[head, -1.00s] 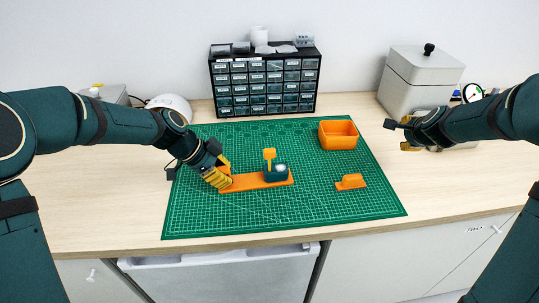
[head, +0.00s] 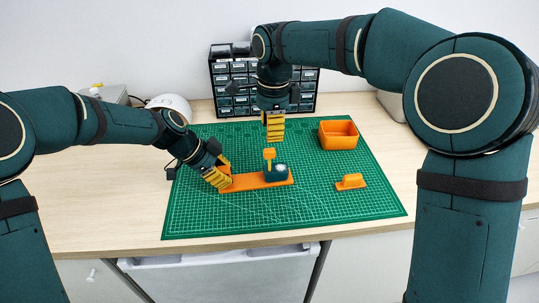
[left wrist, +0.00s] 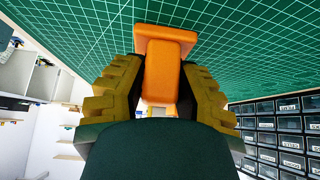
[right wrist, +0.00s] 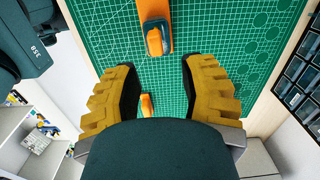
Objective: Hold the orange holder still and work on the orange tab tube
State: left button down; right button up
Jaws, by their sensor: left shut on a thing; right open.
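The orange holder (head: 240,183) is a long flat strip lying on the green mat, with a raised block at its left end. My left gripper (head: 222,178) is shut on that block (left wrist: 162,75). A dark teal earpiece with a pale spot (head: 277,173) sits near the holder's right end and also shows in the right wrist view (right wrist: 155,42). The orange tab tube (head: 269,155) stands upright beside it, its flat tab on top. My right gripper (head: 274,128) is open and empty, pointing down above the tab. Its fingers touch nothing in the right wrist view.
An orange bin (head: 338,136) stands at the mat's back right. A small orange block on a base (head: 350,182) lies at the right of the mat (head: 300,215). A drawer cabinet (head: 222,90) stands behind, partly hidden by my right arm. The mat's front is clear.

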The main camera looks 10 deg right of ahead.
aim_at(270, 150)
pick_arm(q)
jog(key=shift+a+f, duration=0.1)
jog(key=shift+f, duration=0.05)
pick_arm(e)
jog(key=shift+s+a, duration=0.25)
jog(key=shift+a, duration=0.05)
jog(key=shift+f, duration=3.85)
grip_shut()
jog(key=shift+r, duration=3.8)
